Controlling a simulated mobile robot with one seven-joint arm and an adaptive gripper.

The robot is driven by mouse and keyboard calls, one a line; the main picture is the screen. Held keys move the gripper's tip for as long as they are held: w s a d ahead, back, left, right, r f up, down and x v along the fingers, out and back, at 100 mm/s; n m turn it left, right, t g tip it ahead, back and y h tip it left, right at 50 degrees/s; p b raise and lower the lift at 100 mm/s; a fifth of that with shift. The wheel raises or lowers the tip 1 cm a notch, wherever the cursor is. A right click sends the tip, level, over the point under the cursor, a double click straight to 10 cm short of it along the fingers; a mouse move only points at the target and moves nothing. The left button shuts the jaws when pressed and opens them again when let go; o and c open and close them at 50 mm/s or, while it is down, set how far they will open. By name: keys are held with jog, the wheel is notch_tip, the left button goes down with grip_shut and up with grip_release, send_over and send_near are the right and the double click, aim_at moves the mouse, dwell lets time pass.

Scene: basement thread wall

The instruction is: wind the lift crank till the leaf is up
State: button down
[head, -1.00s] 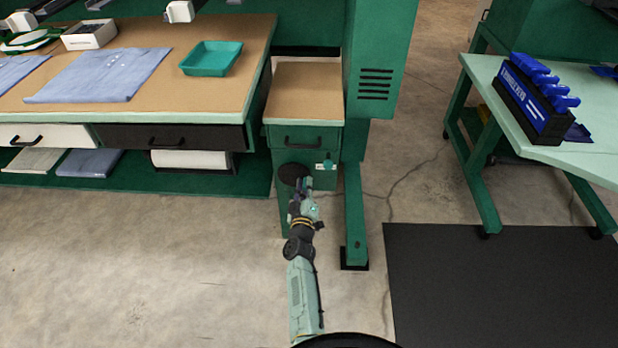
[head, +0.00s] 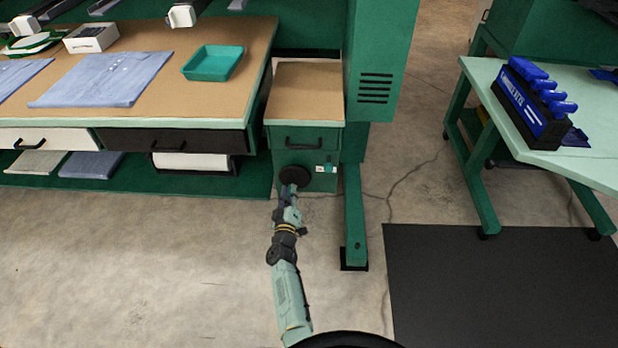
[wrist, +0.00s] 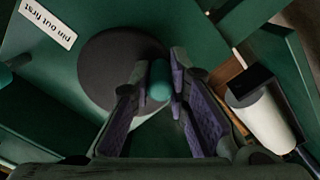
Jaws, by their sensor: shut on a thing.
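The crank shows as a dark round disc (head: 294,176) low on the front of a green cabinet; it also shows in the wrist view (wrist: 100,62). My gripper (head: 290,190) is in front of the disc. In the wrist view its fingers (wrist: 160,85) are shut on the crank's teal knob (wrist: 160,78), at the disc's right side.
A workbench (head: 150,100) with folded blue cloth and a teal tray (head: 212,64) stands at left. A green post (head: 355,215) stands close right of the cabinet. A pale green table (head: 550,150) and a black mat (head: 500,285) are at right. The floor in front is clear.

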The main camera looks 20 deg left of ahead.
aim_at(281, 180)
jog(key=shift+s+a+f+y, duration=0.15)
jog(key=shift+s+a+y, duration=0.15)
jog(key=shift+a, duration=0.35)
jog(key=a+r+p, duration=0.1)
jog(key=r+p, duration=0.1)
jog(key=p, duration=0.1)
jog(key=a+r+p, duration=0.1)
jog(key=shift+s+a+r, duration=0.25)
jog(key=shift+a+r, duration=0.05)
jog(key=c, duration=1.8)
grip_release()
jog(key=shift+o, duration=1.4)
jog(key=shift+d, duration=0.15)
jog(key=shift+d+f, duration=0.1)
jog(key=shift+d, duration=0.05)
jog(key=shift+w+d, duration=0.1)
